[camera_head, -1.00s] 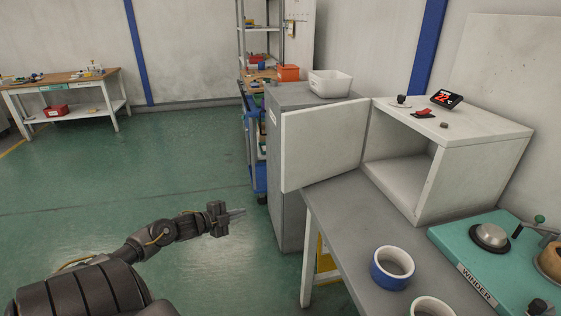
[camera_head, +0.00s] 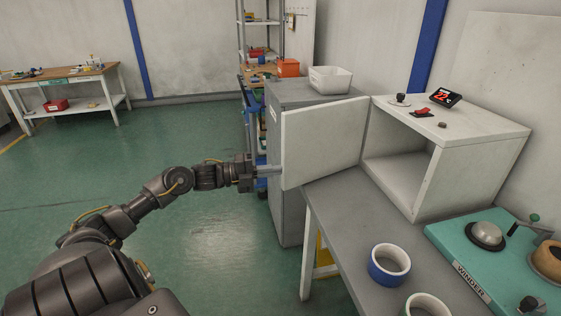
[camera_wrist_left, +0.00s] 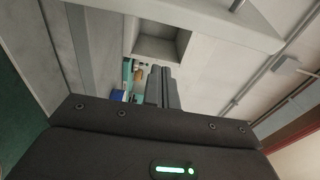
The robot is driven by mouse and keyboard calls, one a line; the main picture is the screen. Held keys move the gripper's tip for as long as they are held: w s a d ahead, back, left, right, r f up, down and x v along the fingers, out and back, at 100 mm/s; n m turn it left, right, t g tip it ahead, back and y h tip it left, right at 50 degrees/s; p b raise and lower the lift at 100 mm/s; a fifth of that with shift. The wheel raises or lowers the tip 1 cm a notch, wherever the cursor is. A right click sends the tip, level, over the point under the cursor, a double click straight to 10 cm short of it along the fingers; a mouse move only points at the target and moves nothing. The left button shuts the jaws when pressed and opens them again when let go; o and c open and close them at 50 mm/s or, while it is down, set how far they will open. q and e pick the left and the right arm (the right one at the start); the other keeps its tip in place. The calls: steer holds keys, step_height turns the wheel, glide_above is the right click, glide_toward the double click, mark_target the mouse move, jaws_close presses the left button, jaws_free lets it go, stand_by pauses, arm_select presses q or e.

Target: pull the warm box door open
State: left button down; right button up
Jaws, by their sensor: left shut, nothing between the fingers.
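The warm box (camera_head: 480,140) is a white box on the grey bench, its front opening showing an empty-looking inside. Its door (camera_head: 325,143) is a white panel hinged at the box's left front edge and stands swung open to the left. My left gripper (camera_head: 279,170) is shut and empty at the door's free left edge; I cannot tell whether it touches. In the left wrist view the shut fingers (camera_wrist_left: 162,88) point toward the box opening, and a pale panel with a short metal bar, probably the door, crosses the top. My right gripper is out of view.
A grey cabinet (camera_head: 288,215) with a white bin (camera_head: 330,79) on top stands behind the door. The green floor at left is open.

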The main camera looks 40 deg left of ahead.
mark_target(282, 163)
arm_select(q)
steer(key=w, duration=0.1)
steer(key=w+p, duration=0.1)
steer(key=w, duration=0.2)
steer(key=shift+w+a+p, duration=0.25)
steer(key=shift+w+p, duration=0.05)
steer(key=shift+p, duration=0.05)
steer(key=shift+w+a, duration=0.1)
steer(key=shift+a, duration=0.2)
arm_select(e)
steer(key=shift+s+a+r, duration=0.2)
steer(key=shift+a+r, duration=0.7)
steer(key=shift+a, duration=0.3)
